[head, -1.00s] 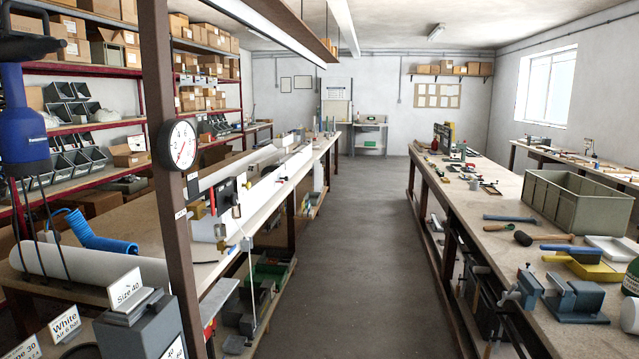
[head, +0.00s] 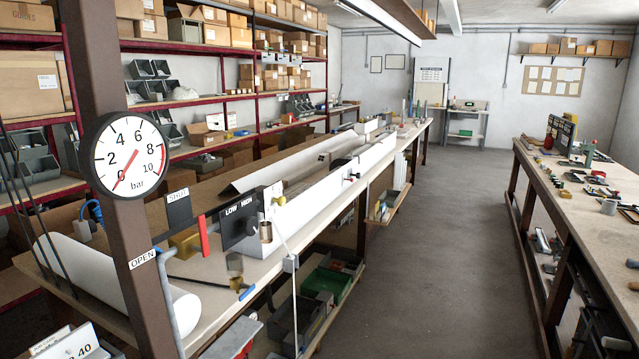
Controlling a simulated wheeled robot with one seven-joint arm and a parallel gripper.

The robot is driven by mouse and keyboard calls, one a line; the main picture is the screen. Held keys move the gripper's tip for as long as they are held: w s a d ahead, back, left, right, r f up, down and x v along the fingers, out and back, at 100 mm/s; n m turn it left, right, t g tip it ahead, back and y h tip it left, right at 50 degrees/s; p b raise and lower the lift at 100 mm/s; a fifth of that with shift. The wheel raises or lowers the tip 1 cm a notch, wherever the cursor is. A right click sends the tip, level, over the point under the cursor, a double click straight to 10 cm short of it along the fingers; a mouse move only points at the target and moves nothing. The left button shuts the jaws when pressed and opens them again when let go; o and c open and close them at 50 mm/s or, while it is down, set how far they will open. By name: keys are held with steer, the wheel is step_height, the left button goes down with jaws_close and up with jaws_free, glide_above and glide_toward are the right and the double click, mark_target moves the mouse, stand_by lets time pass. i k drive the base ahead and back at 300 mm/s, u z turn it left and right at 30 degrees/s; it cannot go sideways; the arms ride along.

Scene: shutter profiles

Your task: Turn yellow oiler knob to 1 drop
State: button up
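A small yellow knob-like part (head: 279,201) shows on the left bench, beside a white plate right of a black panel marked LOW HIGH (head: 238,221). I cannot tell whether it is the oiler knob, and no drop marking is readable. A brass-yellow block (head: 185,243) sits left of the panel, by a red handle (head: 204,236) and a dark plate marked SHUT. An OPEN label (head: 143,258) is on the brown post. My gripper is not in view.
A round bar gauge (head: 131,155) is on the brown post (head: 96,50) close at left, its red needle near 0. The left bench (head: 330,215) runs away from me. The grey floor aisle (head: 400,270) is clear. The right bench (head: 560,210) holds scattered tools.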

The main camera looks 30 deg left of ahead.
mark_target(281, 201)
steer(key=u, duration=0.05)
steer(key=i, duration=1.6)
steer(key=u, duration=3.95)
